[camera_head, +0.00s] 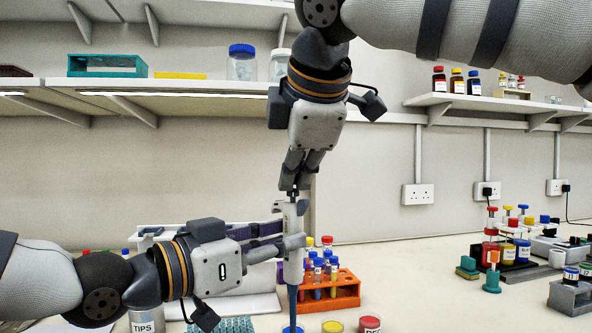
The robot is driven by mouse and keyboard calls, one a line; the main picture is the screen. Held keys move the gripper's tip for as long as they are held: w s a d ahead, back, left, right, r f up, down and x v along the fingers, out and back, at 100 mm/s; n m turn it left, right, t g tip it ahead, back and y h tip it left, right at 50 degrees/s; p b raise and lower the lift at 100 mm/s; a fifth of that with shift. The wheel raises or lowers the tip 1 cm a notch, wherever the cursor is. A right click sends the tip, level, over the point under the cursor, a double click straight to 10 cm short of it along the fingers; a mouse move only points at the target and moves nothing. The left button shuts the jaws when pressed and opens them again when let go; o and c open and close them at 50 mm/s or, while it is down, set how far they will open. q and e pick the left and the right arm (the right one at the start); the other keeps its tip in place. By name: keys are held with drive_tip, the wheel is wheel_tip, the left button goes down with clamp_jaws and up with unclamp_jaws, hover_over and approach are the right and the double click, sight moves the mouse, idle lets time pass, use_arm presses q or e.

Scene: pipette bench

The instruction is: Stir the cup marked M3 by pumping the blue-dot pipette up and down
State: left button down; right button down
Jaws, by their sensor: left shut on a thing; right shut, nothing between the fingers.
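The pipette (291,213) stands upright, with a pale body and a long dark blue lower shaft. My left gripper (293,235) comes in from the left and is shut around its body. My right gripper (292,189) points down from above, shut with nothing between its fingers, its tips at the pipette's top end. The shaft runs down to a blue cup (292,329) at the bottom edge; I cannot tell how deep its tip is. A yellow cup (333,327) and a red cup (369,325) stand to the right. No M3 mark or blue dot is legible.
An orange rack (345,290) of capped tubes stands just behind the pipette. A TIPS container (146,322) and a teal tip rack (222,325) are at lower left. Bottles and small stands crowd the right; the bench between is clear.

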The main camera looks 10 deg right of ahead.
sight(291, 202)
use_arm(q)
drive_tip(key=shift+r, duration=0.1)
use_arm(e)
drive_tip(key=shift+f, duration=0.55)
drive_tip(key=shift+r, duration=1)
idle(0.5)
wheel_tip(291, 202, up, 6)
idle(0.5)
use_arm(q)
wheel_tip(291, 202, up, 2)
drive_tip(key=shift+r, duration=1.45)
use_arm(e)
drive_tip(key=shift+r, duration=0.1)
drive_tip(key=shift+s, duration=0.1)
